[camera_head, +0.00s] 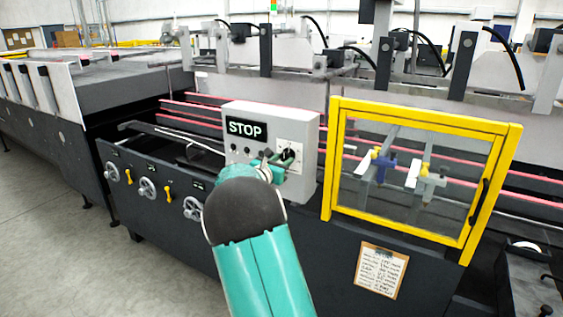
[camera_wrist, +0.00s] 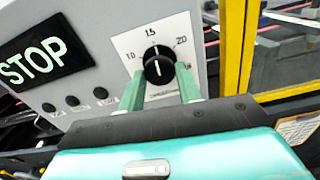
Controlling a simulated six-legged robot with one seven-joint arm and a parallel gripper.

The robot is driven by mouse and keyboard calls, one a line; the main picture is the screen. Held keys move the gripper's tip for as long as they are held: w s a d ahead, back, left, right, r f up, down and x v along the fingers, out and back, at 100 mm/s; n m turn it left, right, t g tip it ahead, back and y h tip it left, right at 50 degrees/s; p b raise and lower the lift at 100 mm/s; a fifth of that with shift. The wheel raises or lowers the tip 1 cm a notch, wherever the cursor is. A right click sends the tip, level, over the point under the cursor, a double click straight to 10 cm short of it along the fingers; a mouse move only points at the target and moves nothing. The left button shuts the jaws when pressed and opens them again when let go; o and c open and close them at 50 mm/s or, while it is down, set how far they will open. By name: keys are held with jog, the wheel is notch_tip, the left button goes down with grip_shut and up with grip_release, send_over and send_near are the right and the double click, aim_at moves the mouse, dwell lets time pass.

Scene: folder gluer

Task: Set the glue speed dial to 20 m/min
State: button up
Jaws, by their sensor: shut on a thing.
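The glue speed dial (camera_wrist: 159,65) is a round black knob on a white plate (camera_wrist: 128,42) with marks 10, 15 and 20 showing. Another mark at the lower right is partly hidden by a finger. The dial's white line points up, about at the 15. My gripper (camera_wrist: 160,68) has its two green fingers on either side of the dial, shut on it. In the head view my gripper (camera_head: 277,161) is at the right part of the grey control box (camera_head: 305,128), and the dial (camera_head: 287,153) is partly covered by it.
A lit STOP display (camera_head: 246,128) and several small black buttons (camera_wrist: 73,101) are left of the dial. A yellow-framed guard door (camera_head: 425,117) stands close on the right. Handwheels (camera_head: 148,188) and yellow levers line the machine's lower left front. A clipboard (camera_head: 381,270) hangs below the door.

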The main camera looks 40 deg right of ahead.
jog(key=m, duration=0.5)
jog(key=shift+m, duration=0.3)
jog(key=m, duration=0.5)
jog(key=shift+w, duration=0.1)
jog(key=shift+m, duration=0.3)
jog(key=o, duration=1)
jog(key=shift+a, duration=0.1)
jog(key=v, duration=1.3)
jog(key=shift+a, duration=0.35)
jog(key=shift+r, duration=0.1)
